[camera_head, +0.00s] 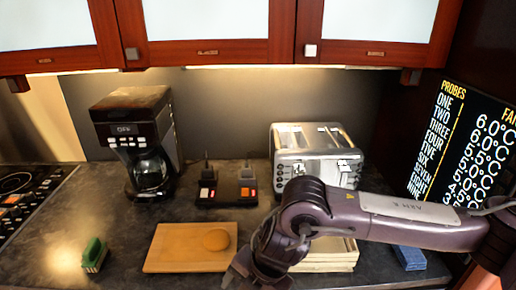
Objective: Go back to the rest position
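My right arm comes in from the right and reaches across the counter. Its wrist bends down to my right gripper (240,277) at the bottom edge of the view, just right of the lower corner of the wooden board (180,262). The fingers are dark and partly cut off by the picture edge, so I cannot see whether they are open or hold anything. My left arm and gripper are not in view.
The arm partly hides a light wooden box (330,262) and the toaster (318,148). A coffee maker (135,135), a black device (227,187), a green item (94,254) and a blue pad (410,257) also stand on the counter (110,215).

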